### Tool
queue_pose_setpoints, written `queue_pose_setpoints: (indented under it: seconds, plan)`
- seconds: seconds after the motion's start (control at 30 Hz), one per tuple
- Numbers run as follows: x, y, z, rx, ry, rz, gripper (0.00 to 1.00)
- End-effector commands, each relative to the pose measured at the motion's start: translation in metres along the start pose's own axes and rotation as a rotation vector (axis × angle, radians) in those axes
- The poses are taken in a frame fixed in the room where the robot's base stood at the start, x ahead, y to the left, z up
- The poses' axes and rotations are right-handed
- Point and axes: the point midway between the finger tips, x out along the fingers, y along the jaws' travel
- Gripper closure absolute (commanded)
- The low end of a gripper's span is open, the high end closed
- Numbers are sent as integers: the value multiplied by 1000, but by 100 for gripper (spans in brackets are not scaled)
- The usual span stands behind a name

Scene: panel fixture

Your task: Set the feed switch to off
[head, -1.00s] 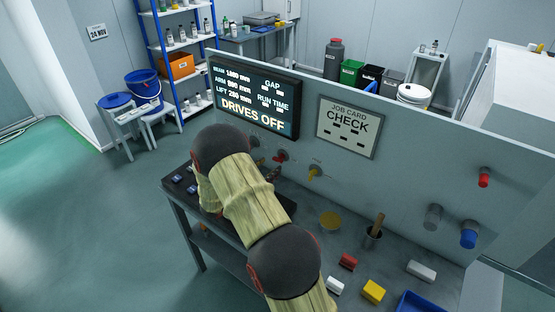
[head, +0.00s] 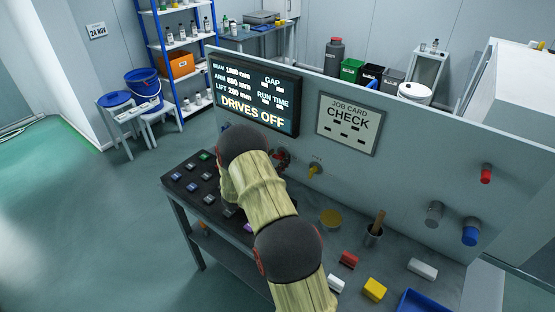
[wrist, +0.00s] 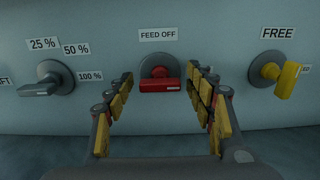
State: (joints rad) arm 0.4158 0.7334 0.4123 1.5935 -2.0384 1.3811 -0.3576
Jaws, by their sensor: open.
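The feed switch (wrist: 160,78) is a red handle on a round dark base, fixed to the grey panel under a "FEED OFF" label (wrist: 164,35). Its handle looks like a level bar low on the base; its exact turn is hard to tell. My gripper (wrist: 160,86) is open, with one yellow-padded finger on each side of the switch in the wrist view. I see no clear contact. In the head view the red switch (head: 283,157) shows just right of my arm, which hides most of my gripper.
A grey knob (wrist: 54,78) with percent labels is to the left, and a yellow handle (wrist: 288,79) under "FREE" to the right. The display (head: 254,95) reads "DRIVES OFF". A bench with keys (head: 178,187) and loose blocks lies below the panel.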

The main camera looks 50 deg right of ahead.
Motion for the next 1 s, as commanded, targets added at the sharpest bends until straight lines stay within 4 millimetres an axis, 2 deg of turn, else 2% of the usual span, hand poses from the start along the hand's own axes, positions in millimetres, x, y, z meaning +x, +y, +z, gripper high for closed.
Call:
queue_pose_setpoints:
  seconds: [0.2, 1.0]
  plan:
    - [0, 0, 0, 0, 0, 0, 47]
    - [0, 0, 0, 1, 0, 0, 90]
